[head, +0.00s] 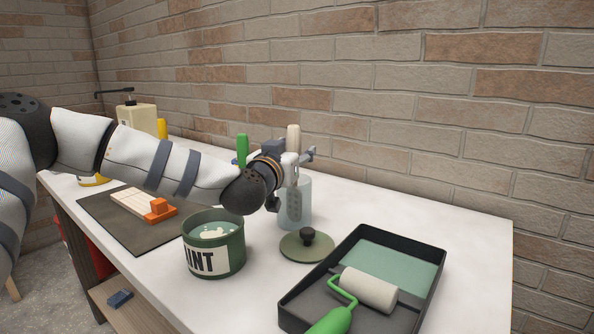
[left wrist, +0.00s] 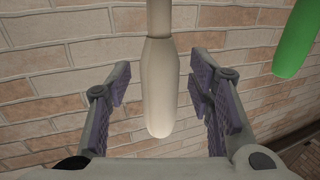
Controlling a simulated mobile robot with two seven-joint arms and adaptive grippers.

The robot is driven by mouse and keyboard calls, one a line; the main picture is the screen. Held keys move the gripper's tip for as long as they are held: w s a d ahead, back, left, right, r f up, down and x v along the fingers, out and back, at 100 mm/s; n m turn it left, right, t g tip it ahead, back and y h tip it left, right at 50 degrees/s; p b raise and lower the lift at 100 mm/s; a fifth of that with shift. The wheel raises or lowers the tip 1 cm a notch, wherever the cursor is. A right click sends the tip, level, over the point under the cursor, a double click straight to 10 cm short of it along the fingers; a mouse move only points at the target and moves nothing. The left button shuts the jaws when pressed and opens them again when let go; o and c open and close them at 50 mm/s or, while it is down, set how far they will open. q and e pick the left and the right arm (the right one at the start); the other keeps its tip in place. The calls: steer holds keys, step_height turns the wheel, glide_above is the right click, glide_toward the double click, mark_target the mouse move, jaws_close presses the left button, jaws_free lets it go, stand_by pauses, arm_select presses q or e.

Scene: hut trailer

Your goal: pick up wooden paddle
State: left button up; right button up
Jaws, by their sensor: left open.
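The wooden paddle shows as a pale, rounded handle (head: 293,137) that sticks up above a translucent grey container (head: 296,207) on the white table. The container and my gripper hide its lower part. My left gripper (head: 303,158) is open at the handle, just above the container. In the left wrist view the pale handle (left wrist: 161,90) lies between the two spread fingers, with a gap on either side. Its rounded end points down in that picture. I cannot tell how deep it sits between the fingers. My right gripper is out of view.
A green handle (head: 242,149) stands left of the paddle, and also shows in the left wrist view (left wrist: 296,40). A paint can (head: 214,258), a round lid (head: 306,246) and a black roller tray (head: 374,246) are in front. A brick wall (head: 420,110) is behind.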

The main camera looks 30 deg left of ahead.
arm_select(q)
steer(key=shift+r, duration=0.25)
jaws_close()
